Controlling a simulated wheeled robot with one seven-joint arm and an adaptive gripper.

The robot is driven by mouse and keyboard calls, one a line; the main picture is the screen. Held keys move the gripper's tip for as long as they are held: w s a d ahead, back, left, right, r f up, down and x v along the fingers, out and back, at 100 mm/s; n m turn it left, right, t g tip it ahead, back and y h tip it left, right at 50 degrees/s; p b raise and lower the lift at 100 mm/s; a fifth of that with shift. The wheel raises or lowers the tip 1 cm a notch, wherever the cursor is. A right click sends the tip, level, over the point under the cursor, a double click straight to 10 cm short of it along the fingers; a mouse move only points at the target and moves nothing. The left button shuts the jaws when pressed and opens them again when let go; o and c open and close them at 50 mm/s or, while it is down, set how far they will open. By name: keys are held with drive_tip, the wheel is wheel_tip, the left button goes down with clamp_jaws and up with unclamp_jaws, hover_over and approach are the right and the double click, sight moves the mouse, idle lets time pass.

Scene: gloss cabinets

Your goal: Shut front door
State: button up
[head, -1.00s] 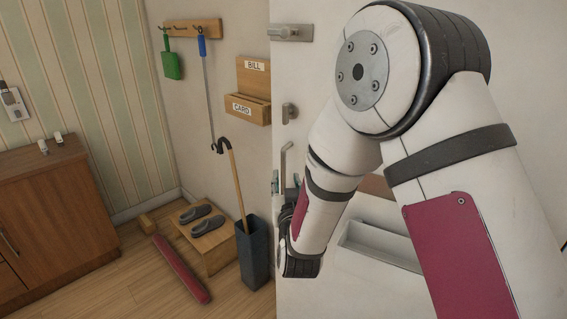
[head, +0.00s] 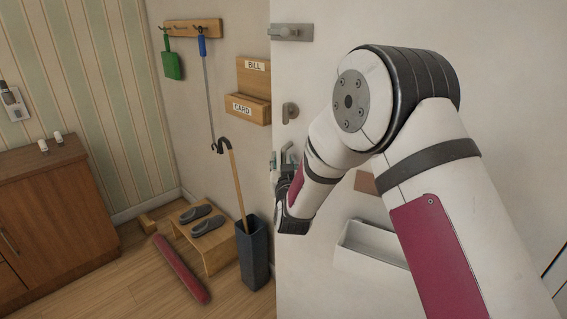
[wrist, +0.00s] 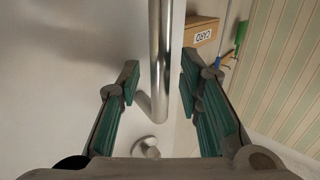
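The white front door (head: 480,60) stands ajar, its free edge near the middle of the head view. In the wrist view the bar (wrist: 160,50) runs between the two green-padded fingers of my gripper (wrist: 160,80). The fingers are apart, with a gap on each side of the bar. In the head view my gripper is mostly hidden by my wrist.
A white box (head: 370,245) is fixed low on the door. Left of the door edge stand an umbrella stand (head: 253,255) with a cane and a low wooden step (head: 205,240) with slippers. A red roll (head: 181,268) lies on the floor. A brown cabinet (head: 45,215) is at left.

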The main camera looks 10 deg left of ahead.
clamp_jaws()
drive_tip(key=w+d+m+h+b, duration=0.1)
drive_tip(key=w+d+b, duration=0.3)
drive_tip(key=w, duration=0.5)
drive_tip(key=w+d+m+h+b, duration=0.2)
drive_tip(key=w+d+h+b, duration=0.2)
drive_tip(key=w, duration=0.4)
drive_tip(key=shift+w+d+r+b, duration=0.15)
drive_tip(key=shift+w+d+b, duration=0.25)
drive_tip(key=shift+d, duration=0.35)
drive_tip(key=shift+o, duration=0.6)
unclamp_jaws()
drive_tip(key=shift+w+d, duration=0.1)
drive_tip(key=shift+a, duration=0.2)
